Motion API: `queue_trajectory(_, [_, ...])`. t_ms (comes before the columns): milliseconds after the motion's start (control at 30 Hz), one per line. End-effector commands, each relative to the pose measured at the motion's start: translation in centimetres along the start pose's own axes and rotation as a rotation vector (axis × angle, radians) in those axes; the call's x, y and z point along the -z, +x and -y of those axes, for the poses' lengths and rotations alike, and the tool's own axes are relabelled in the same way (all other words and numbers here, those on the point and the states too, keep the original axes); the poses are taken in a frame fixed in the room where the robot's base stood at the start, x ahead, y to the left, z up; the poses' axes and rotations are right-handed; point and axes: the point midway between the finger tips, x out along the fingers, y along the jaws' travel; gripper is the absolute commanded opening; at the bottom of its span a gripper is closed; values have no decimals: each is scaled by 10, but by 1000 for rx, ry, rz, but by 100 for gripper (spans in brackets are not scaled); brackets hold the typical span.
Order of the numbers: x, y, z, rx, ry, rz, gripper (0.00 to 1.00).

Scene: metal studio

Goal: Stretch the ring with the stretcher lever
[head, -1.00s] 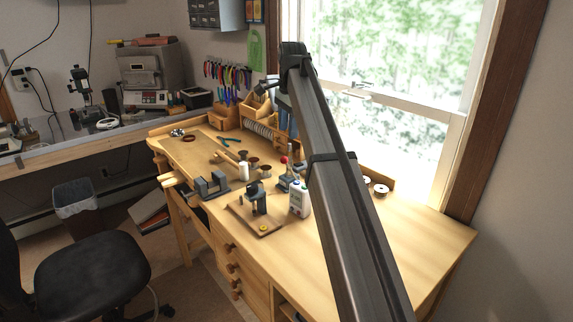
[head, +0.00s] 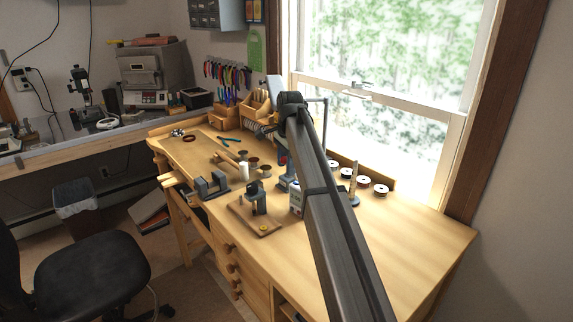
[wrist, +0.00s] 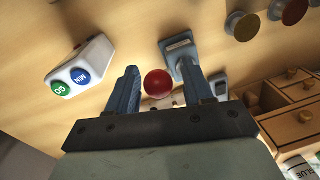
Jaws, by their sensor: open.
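The stretcher (wrist: 180,60) is a blue-grey tool standing on the bench. Its lever ends in a red ball knob (wrist: 157,84). In the wrist view my gripper (wrist: 160,72) is open, with its two blue fingers on either side of the red knob and a gap showing at each side. I cannot tell how near in depth the fingers are to the knob. In the head view the stretcher base (head: 287,184) shows just left of my arm, and my arm hides part of the tool. I cannot make out the ring.
A small press on a wooden board (head: 248,222) stands in front. White spools (head: 364,183) line the window side. The bench's right is clear.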

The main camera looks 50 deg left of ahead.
Motion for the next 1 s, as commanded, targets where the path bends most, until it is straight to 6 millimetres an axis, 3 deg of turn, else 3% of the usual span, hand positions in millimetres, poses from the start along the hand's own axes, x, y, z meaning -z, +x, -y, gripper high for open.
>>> queue_trajectory(333, [0,3,0,0,0,0,50])
queue_trajectory(833, [0,2,0,0,0,0,2])
queue_trajectory(1000, [0,2,0,0,0,0,0])
